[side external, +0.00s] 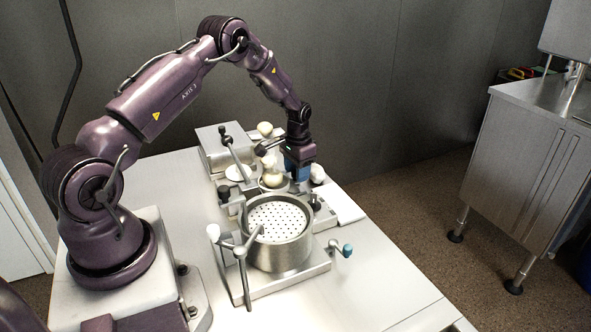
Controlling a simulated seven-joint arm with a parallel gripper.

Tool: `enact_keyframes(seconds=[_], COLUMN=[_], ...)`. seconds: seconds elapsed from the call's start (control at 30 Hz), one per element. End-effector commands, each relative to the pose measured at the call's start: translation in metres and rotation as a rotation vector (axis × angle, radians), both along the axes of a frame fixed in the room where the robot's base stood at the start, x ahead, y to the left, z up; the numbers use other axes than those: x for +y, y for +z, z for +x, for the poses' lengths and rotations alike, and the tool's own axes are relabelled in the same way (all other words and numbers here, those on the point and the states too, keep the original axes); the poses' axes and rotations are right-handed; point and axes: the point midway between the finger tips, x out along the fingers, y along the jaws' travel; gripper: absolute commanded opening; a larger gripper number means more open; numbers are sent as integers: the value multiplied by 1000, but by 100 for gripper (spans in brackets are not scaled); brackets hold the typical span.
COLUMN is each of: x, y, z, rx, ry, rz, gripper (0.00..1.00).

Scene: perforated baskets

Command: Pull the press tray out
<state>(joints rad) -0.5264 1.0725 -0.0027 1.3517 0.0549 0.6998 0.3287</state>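My gripper (299,178) is at the back of the bench, pointing down, with a blue part near its end. It is small and partly blocked, so I cannot tell whether its fingers are open or shut, or whether they touch anything. Beneath and beside it is a grey metal press unit (209,142) with a dark-knobbed lever. A pale flat plate (343,207) sticks out at the right of the fixtures. It may be the press tray, but I cannot tell for sure. Rounded cream pieces (271,179) stand just left of the gripper.
The bench (375,285) is clear at front right. A steel cabinet (525,165) stands apart at right.

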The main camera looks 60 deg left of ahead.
Motion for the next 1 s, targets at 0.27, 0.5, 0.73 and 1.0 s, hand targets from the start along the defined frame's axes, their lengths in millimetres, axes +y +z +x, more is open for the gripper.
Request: enact_keyframes(seconds=[0.27,0.5,0.73,1.0], x=[0,-1,-3,-5], y=[5,46,96,127], z=[-1,0,0,0], rx=[2,-1,-2,1], ry=[1,1,1,1], rz=[0,2,1,0], gripper=[46,46,46,46])
